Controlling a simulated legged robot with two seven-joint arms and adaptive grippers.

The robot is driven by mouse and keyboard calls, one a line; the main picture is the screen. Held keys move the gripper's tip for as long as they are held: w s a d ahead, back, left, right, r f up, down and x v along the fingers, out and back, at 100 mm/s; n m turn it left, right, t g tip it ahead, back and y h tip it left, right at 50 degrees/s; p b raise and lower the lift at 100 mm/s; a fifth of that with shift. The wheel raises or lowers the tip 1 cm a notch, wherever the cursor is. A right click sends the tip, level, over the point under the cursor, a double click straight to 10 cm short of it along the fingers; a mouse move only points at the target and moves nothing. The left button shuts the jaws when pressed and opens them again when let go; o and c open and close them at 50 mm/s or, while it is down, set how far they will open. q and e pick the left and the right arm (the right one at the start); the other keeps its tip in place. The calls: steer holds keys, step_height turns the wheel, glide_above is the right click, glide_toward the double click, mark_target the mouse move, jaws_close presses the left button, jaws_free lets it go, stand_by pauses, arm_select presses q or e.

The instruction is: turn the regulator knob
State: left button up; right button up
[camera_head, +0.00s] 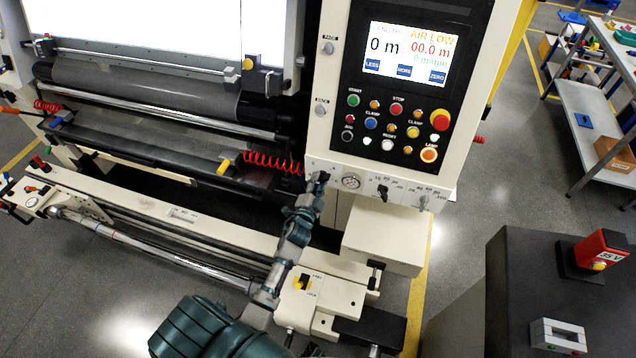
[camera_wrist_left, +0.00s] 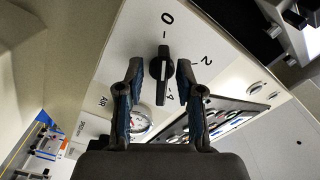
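A black knob (camera_wrist_left: 161,78) with a white pointer line sits on a pale panel face, beside a printed scale of 0, 2 and 4. The pointer end lies near the 4. My left gripper (camera_wrist_left: 160,84) has its two fingers on either side of this knob, with a narrow gap visible on both sides. In the head view my left gripper (camera_head: 316,182) reaches up to the lower left of the panel, left of a round gauge (camera_head: 351,181), and largely hides the knob. The gauge also shows in the left wrist view (camera_wrist_left: 141,122). My right gripper is not in view.
Two more knobs, a middle one (camera_head: 383,192) and a right one (camera_head: 424,202), sit right of the gauge. Above are buttons and a lit screen (camera_head: 405,53). A cream box (camera_head: 384,240) juts out below the panel. A dark cabinet (camera_head: 545,275) stands at right.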

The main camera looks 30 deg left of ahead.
arm_select(q)
steer(key=v, duration=1.2)
steer(key=shift+f, duration=0.15)
steer(key=s+d+f+n+g+h, duration=0.2)
steer(key=s+d+f+g, duration=0.25)
steer(key=s, duration=0.35)
steer(key=s+d+f+n+g+h, duration=0.1)
steer(key=s+d+f+n+g, duration=0.3)
steer(key=s, duration=0.3)
steer(key=s+d+f+n+g+h, duration=0.1)
steer(key=s+d+f+g+h, duration=0.2)
steer(key=s+g, duration=0.4)
steer(key=s+f+y, duration=0.1)
steer(key=s+f, duration=0.1)
steer(key=f, duration=1.2)
steer(key=s+f, duration=0.2)
steer(key=f, duration=1.1)
steer(key=s+a+f, duration=0.2)
steer(key=s+f, duration=1.2)
steer(key=s, duration=0.2)
steer(key=shift+s+a+g+y, duration=0.3)
steer(key=shift+s+a+g, duration=0.05)
steer(key=shift+g, duration=0.1)
